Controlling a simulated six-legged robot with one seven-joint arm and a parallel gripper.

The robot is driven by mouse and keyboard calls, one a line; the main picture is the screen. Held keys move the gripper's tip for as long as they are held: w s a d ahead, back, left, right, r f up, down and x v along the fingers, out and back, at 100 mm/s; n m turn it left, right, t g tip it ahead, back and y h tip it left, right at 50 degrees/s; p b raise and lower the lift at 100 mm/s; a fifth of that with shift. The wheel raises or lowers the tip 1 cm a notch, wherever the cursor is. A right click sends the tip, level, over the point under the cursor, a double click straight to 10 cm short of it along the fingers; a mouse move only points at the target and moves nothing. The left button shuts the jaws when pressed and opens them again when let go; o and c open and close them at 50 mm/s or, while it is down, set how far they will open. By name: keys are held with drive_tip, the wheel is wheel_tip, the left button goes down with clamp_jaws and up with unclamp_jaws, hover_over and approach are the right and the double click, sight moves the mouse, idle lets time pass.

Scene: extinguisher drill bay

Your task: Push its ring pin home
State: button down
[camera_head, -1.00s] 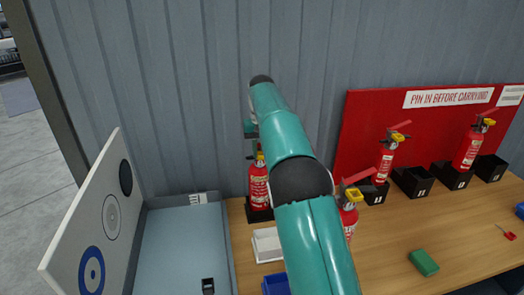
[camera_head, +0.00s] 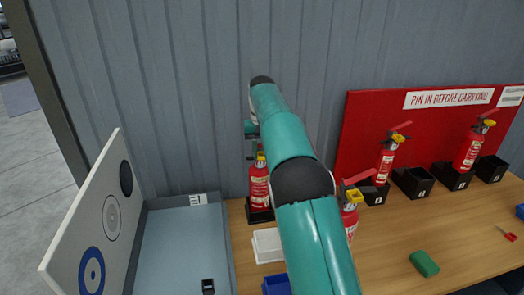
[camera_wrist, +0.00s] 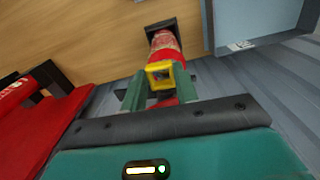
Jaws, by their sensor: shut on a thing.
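A red extinguisher (camera_head: 259,187) stands upright in a black holder (camera_head: 260,214) near the wall, partly behind my arm. In the wrist view its red body (camera_wrist: 165,46) is seen from above, with a yellow square ring (camera_wrist: 160,75) at its head. My gripper (camera_wrist: 160,90) has its two green fingers on either side of this yellow ring and is shut on it. The pin's shaft is hidden, so its depth in the head cannot be told. In the head view my gripper is mostly hidden behind my arm.
A second extinguisher (camera_head: 351,214) stands right of my arm, partly hidden by it. More stand by the red board (camera_head: 420,125) among black holders. A white tray (camera_head: 268,246), blue bin (camera_head: 276,285) and green block (camera_head: 424,263) are on the bench; a blue-grey tray (camera_head: 180,250) lies left.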

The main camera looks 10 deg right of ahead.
drive_tip(key=shift+r, duration=0.1)
drive_tip(key=c, duration=1)
unclamp_jaws()
drive_tip(key=shift+r, duration=0.1)
